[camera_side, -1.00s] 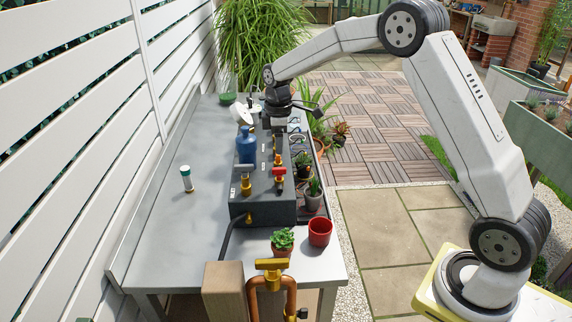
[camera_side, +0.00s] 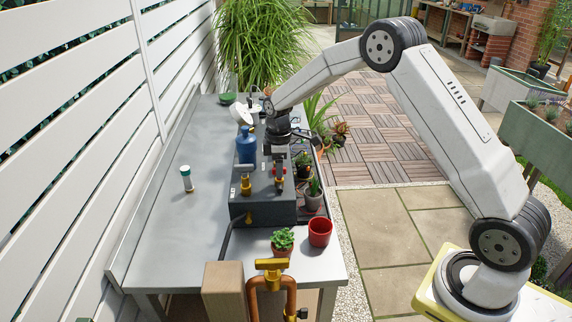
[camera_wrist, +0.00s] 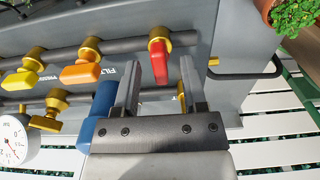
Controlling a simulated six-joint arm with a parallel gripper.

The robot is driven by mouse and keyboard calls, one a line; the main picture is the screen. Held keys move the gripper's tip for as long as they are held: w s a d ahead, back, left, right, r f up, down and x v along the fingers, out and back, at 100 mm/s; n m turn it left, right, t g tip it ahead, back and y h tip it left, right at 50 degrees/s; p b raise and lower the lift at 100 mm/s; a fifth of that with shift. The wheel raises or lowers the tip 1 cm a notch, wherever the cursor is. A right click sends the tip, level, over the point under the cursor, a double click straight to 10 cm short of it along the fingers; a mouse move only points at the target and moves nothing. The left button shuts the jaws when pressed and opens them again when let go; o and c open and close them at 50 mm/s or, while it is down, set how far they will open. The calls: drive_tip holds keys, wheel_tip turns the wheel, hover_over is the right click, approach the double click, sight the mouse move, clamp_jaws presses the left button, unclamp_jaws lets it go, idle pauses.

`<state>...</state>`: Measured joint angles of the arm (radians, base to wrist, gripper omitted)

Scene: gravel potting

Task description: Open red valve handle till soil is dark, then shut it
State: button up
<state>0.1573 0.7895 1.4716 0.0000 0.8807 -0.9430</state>
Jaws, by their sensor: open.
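The red valve handle (camera_wrist: 160,62) sits on a brass valve on the grey manifold box (camera_side: 262,204). In the wrist view it points down the picture, between the tips of my gripper's fingers. My gripper (camera_wrist: 159,68) is open, its two fingers apart on either side of the handle; I cannot tell whether they touch it. In the side view my gripper (camera_side: 279,166) hangs over the box and partly hides the red handle. Small potted plants stand along the box's right side, including a cactus in a grey pot (camera_side: 312,202). Their soil is too small to judge.
An orange handle (camera_wrist: 80,74) and a yellow handle (camera_wrist: 20,80) lie left of the red one in the wrist view. A blue bottle-shaped part (camera_side: 246,150) and a white gauge (camera_wrist: 12,140) are close by. A red pot (camera_side: 319,233) and a succulent (camera_side: 282,239) stand at the table's front.

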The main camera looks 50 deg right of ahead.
drive_tip(key=shift+f, duration=0.1)
clamp_jaws()
drive_tip(key=shift+m, duration=0.5)
drive_tip(key=m, duration=0.3)
drive_tip(key=shift+m, duration=0.3)
drive_tip(key=m, duration=1.3)
drive_tip(key=shift+m, duration=0.3)
